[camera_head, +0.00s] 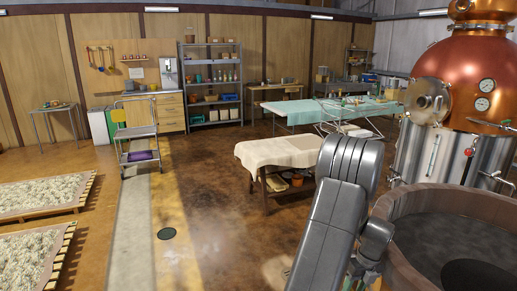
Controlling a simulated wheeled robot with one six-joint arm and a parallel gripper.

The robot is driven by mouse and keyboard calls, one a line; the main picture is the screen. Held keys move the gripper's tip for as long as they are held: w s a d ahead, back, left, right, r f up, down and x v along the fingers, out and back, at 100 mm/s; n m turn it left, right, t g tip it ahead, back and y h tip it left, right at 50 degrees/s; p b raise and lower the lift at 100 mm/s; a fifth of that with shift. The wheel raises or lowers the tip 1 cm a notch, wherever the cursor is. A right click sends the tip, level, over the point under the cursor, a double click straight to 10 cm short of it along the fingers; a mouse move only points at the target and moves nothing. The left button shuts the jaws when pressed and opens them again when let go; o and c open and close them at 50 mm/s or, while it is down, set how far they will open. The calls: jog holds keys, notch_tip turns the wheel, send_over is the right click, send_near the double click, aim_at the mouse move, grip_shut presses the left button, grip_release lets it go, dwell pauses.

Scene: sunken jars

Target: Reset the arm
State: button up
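My grey arm (335,215) rises from the bottom edge right of centre, bent at a large rounded joint. A smaller rounded link stands out to its right, beside the wooden tub. Small dark and greenish parts below that link are too unclear to name. I cannot make out my gripper's fingers, so whether it holds anything does not show. The round wooden tub (395,212) at the lower right is filled with dark liquid (440,240). A darker round shape lies in it at the bottom edge; I cannot tell whether it is an object or a shadow. No jar is clearly visible in the tub.
A copper still (460,75) stands behind the tub. A cloth-covered low table (280,152) and a longer table with a pale green cloth (310,112) stand beyond the arm. A cart (137,140) and shelves (212,85) are farther back. Open floor (215,220) lies left of the arm.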

notch_tip(320, 180, up, 14)
jog(key=d+b, duration=0.1)
jog(key=d, duration=0.2)
jog(key=a+f, duration=0.1)
jog(key=f, duration=0.3)
jog(key=a+f, duration=0.1)
jog(key=f, duration=0.4)
jog(key=a+f+p, duration=0.1)
jog(key=f, duration=0.4)
jog(key=shift+s+a+n, duration=0.1)
jog(key=shift+a+n, duration=0.35)
jog(key=shift+n, duration=0.35)
